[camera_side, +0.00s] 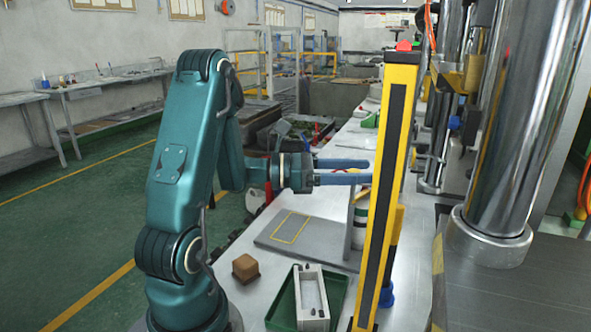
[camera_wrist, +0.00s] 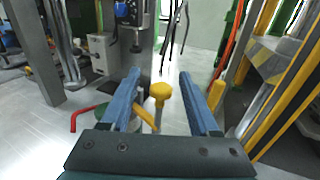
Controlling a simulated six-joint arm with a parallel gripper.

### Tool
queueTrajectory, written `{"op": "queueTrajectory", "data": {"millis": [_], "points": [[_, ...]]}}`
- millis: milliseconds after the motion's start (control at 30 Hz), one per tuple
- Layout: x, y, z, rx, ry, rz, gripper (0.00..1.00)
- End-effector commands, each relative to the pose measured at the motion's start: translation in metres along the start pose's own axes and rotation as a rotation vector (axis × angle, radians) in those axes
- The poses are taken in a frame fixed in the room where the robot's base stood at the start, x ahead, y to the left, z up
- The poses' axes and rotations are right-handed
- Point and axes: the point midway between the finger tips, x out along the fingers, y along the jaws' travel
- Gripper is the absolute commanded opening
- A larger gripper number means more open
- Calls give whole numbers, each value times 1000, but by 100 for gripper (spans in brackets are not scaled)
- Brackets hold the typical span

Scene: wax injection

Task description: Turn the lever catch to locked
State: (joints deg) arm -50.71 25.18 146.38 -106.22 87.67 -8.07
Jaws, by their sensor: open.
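My gripper (camera_side: 367,171) is open, its two blue fingers reaching right toward the striped post. In the wrist view, my gripper (camera_wrist: 160,78) has a yellow knob (camera_wrist: 160,91) showing between its fingers, touching neither finger as far as I can see. A yellow bar (camera_wrist: 145,118) lies below the knob; I take knob and bar to be the lever catch, but cannot tell its position. In the side view, the post hides most of that spot; only a small yellow piece (camera_side: 361,191) shows below the fingers, beside an upright grey plate (camera_side: 351,228).
A yellow-and-black post (camera_side: 386,200) stands in front of the fingertips. A green tray (camera_side: 281,309) holds a pale block with a slot (camera_side: 311,297). A brown cube (camera_side: 245,267) sits to its left. A red bent rod (camera_wrist: 84,118) stands left of my fingers.

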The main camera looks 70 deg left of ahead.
Motion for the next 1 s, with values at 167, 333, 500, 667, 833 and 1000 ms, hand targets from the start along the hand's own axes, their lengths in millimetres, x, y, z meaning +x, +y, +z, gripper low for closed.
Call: {"op": "queueTrajectory", "data": {"millis": [167, 333, 500, 667, 833, 1000], "points": [[-4, -2, 25, 10, -3, 1, 62], [-4, -2, 49, 9, -2, 2, 62], [-3, -2, 65, 5, -2, 1, 62], [-3, -1, 70, 2, 0, 2, 62], [-3, -1, 70, 1, 0, 2, 62], [-3, -4, 72, 12, -6, -11, 59]]}}
